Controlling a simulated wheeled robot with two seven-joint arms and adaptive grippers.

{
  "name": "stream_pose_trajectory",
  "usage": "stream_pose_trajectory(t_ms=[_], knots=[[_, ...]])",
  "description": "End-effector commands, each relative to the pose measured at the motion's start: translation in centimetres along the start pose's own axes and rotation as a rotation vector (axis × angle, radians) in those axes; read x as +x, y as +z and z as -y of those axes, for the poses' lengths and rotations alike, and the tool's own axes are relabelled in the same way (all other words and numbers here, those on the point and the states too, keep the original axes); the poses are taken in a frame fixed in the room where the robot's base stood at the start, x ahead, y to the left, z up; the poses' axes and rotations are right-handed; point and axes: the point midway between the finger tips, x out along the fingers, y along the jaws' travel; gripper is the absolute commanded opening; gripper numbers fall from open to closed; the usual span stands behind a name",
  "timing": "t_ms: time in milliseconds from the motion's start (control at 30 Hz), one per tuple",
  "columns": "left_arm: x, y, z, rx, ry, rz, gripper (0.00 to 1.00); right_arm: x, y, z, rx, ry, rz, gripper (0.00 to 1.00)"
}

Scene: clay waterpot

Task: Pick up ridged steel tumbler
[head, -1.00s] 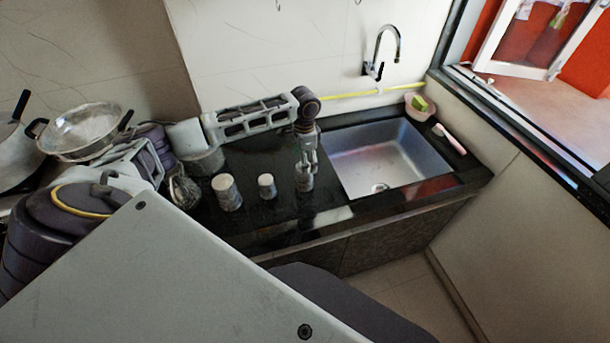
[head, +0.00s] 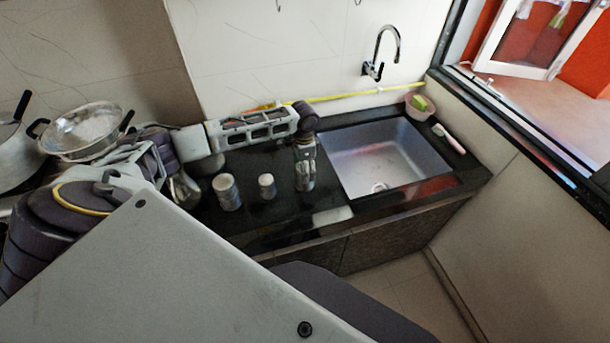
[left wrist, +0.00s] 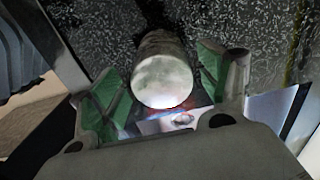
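A steel tumbler (head: 305,184) stands upright on the black counter just left of the sink. I take it for the ridged steel tumbler, though its ridges are too small to make out. My left gripper (head: 305,165) points down over it, with the fingers beside its upper part. In the left wrist view the tumbler's round pale top (left wrist: 163,82) lies between the green finger pads of my left gripper (left wrist: 160,90). The fingers are spread, and a gap shows at least on the left side. My right gripper is not in view.
Two more cylindrical containers stand left of the tumbler, a larger one (head: 228,194) and a smaller one (head: 267,188). The sink (head: 385,160) with its faucet (head: 377,60) is to the right. A pink bowl (head: 418,108) sits behind the sink. A strainer pan (head: 85,130) is at the far left.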

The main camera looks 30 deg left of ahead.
Motion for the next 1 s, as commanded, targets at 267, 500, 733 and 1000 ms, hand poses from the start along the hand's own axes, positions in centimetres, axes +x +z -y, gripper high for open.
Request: stream_pose_trajectory(t_ms=[267,500,733,1000], knots=[[0.0,0.0,0.0,0.000,0.000,0.000,0.37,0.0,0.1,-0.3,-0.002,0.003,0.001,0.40],[0.0,0.0,0.0,0.000,0.000,0.000,0.29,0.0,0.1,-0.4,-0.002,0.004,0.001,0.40],[-0.6,0.0,0.0,0.000,-0.001,-0.001,0.29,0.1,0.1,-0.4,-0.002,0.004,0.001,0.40],[-3.5,-0.1,0.1,0.000,-0.001,-0.003,0.29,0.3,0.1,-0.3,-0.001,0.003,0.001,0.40]])
